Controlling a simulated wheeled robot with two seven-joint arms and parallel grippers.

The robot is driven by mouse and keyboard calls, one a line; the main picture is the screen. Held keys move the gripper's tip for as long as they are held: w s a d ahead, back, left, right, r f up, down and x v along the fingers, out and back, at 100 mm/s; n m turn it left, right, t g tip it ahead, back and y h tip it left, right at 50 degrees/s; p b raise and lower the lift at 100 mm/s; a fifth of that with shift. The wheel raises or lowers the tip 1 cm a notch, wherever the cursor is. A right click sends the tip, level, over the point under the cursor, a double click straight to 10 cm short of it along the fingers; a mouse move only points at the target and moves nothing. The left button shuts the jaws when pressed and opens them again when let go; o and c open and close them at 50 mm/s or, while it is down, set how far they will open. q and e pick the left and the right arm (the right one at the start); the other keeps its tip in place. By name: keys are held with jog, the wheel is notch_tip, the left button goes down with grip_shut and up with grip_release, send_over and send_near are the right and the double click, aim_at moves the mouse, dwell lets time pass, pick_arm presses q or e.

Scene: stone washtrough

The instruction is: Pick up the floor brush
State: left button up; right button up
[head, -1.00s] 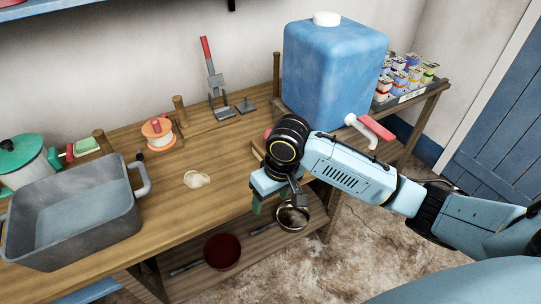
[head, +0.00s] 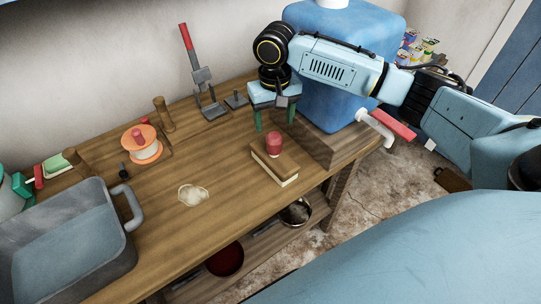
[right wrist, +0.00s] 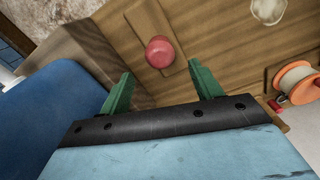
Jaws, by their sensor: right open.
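The floor brush (head: 287,172) is a brown wooden block with a pale bristle edge and a red knob on top. It lies knob up on the wooden bench (head: 200,232), near the front edge. My right gripper (head: 275,122) is open and empty, its green fingers pointing down above and behind the brush, apart from it. In the right wrist view the brush's red knob (right wrist: 160,52) shows just beyond and between the open fingers (right wrist: 160,82). My left gripper is not in view.
A blue water container (head: 345,100) with a red-handled tap (head: 390,125) stands right of the gripper. A grey basin (head: 60,250), an orange-and-white spool (head: 142,147) and a red-handled tool (head: 190,50) are on the bench.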

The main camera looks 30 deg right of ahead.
aim_at(275, 136)
notch_tip(275, 136, down, 4)
jog(key=shift+s+f, duration=0.15)
notch_tip(275, 136, down, 5)
jog(key=shift+r+b, duration=0.15)
jog(key=shift+b, duration=0.5)
jog(key=shift+f, duration=0.5)
jog(key=shift+c, duration=0.8)
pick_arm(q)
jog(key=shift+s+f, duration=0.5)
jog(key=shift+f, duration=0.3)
pick_arm(e)
grip_shut()
